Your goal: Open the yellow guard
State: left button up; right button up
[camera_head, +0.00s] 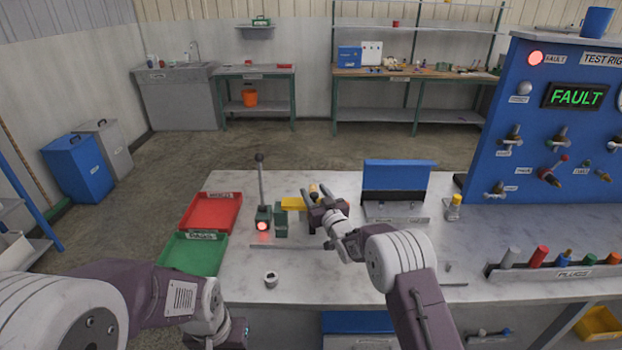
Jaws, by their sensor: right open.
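The yellow guard (291,204) is a small yellow piece at the top of a small dark green box (281,224) on the workbench. It looks roughly level; I cannot tell whether it is shut or partly raised. My right gripper (314,196) is open just to the right of the guard, fingers pointing away from me. Whether a finger touches the guard is unclear, and a small yellow-and-dark part shows between the fingers.
A lever box (263,222) with a tall black-knobbed lever and a lit red lamp stands left of the guard. Red (210,212) and green (193,254) trays lie further left. An open blue-lidded case (397,178) is at right. The test rig panel (545,120) shows FAULT.

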jog(key=x, duration=0.3)
jog(key=shift+a+f, duration=0.1)
jog(key=shift+f, duration=0.25)
jog(key=shift+r, duration=0.1)
jog(key=shift+c, duration=0.3)
grip_shut()
dwell(0.8)
